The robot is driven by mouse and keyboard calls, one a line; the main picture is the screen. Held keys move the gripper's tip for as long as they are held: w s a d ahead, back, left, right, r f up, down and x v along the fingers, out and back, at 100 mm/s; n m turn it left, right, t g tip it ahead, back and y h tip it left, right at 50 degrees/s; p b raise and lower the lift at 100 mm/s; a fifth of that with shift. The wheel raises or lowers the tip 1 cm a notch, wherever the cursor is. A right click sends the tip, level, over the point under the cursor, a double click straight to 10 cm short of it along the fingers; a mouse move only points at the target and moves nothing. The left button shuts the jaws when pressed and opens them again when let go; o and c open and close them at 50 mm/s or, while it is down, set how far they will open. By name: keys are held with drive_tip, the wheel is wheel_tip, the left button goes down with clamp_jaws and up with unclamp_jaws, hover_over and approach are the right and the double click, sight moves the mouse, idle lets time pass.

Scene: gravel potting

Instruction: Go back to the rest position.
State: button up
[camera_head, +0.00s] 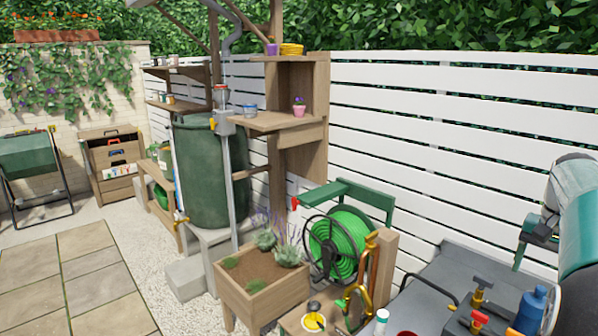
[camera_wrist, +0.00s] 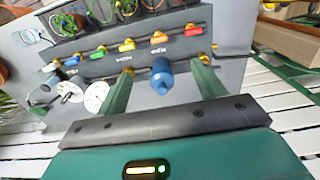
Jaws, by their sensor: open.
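My gripper (camera_wrist: 166,66) shows in the wrist view with its two green fingers spread wide apart. Nothing is held between them. A blue bottle-like thing (camera_wrist: 161,84) appears between the fingers in the picture; I cannot tell how far beyond them it is. Beyond the fingertips is a grey panel (camera_wrist: 228,75) with a row of coloured valve handles (camera_wrist: 127,45).
A white slatted fence (camera_head: 430,130) runs behind. Paving at left is clear.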

drive_tip(key=s+a+r+n+t, duration=0.1)
drive_tip(key=s+a+n, duration=0.1)
drive_tip(key=a, duration=0.8)
drive_tip(key=s+a+r+n+t, duration=0.1)
drive_tip(key=a+n+t, duration=0.15)
drive_tip(key=a, duration=0.85)
drive_tip(key=s+a+f+n+t, duration=0.1)
drive_tip(key=s+a+f+n, duration=0.1)
drive_tip(key=s+a, duration=0.4)
drive_tip(key=s+a+f+n+t, duration=0.1)
drive_tip(key=s+a+f+n, duration=0.2)
drive_tip(key=a, duration=0.6)
drive_tip(key=s+f, duration=0.2)
drive_tip(key=s, duration=0.1)
drive_tip(key=shift+a+f+n, duration=0.2)
drive_tip(key=shift+a+n, duration=0.05)
drive_tip(key=shift+n, duration=0.1)
